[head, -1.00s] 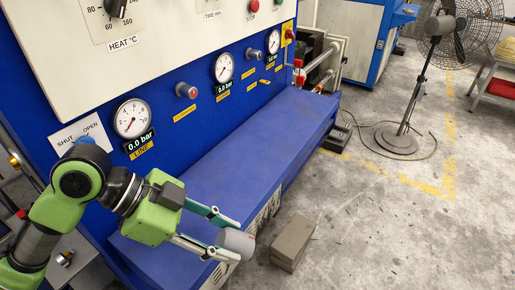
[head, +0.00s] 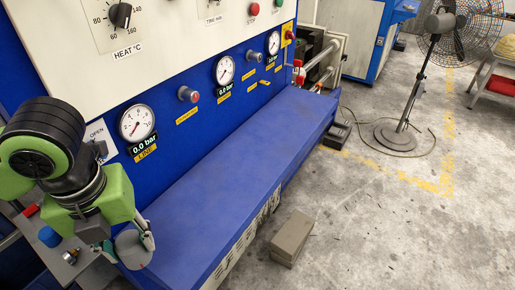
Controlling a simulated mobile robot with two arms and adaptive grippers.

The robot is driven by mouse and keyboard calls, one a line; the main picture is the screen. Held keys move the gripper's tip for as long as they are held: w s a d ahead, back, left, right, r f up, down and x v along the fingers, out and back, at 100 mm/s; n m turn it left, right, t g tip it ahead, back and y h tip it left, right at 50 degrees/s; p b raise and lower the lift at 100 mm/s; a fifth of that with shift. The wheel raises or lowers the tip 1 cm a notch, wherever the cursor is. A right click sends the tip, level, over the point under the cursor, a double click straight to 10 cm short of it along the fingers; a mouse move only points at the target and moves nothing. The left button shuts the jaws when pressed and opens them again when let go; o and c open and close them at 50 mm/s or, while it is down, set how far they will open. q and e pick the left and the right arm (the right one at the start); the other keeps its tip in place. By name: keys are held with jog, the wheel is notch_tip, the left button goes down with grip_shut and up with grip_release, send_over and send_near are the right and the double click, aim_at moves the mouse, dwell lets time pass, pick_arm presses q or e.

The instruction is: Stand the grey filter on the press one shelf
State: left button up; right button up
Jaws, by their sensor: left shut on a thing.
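The grey filter (head: 132,250) is a short grey cylinder at the lower left of the head view. My left gripper (head: 130,243) is shut on it, and part of a finger shows along its right side. The blue shelf (head: 230,190) of the press runs from the lower left to the upper right, and its top is bare. The filter appears beside or over the near left end of the shelf; I cannot tell its height above it. My right gripper is out of view.
Gauges, knobs and buttons line the press front (head: 185,110) behind the shelf. A grey block (head: 291,238) lies on the floor in front of the shelf. A fan (head: 405,110) stands further right. The floor between is mostly clear.

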pick_arm(q)
jog(key=a+r, duration=0.2)
jog(key=a, duration=0.2)
jog(key=p, duration=0.3)
send_near(189, 236)
jog(key=shift+s+a+f+t, duration=0.2)
jog(key=shift+s+f+t, duration=0.05)
jog(key=shift+t, duration=0.05)
jog(key=f+p, duration=0.1)
jog(key=f, duration=0.2)
jog(key=shift+w+d+p, duration=0.2)
jog(key=shift+p, duration=0.2)
jog(key=shift+f+m, duration=0.3)
jog(key=shift+f, duration=0.1)
jog(key=o, duration=1.1)
jog(key=shift+r, duration=0.1)
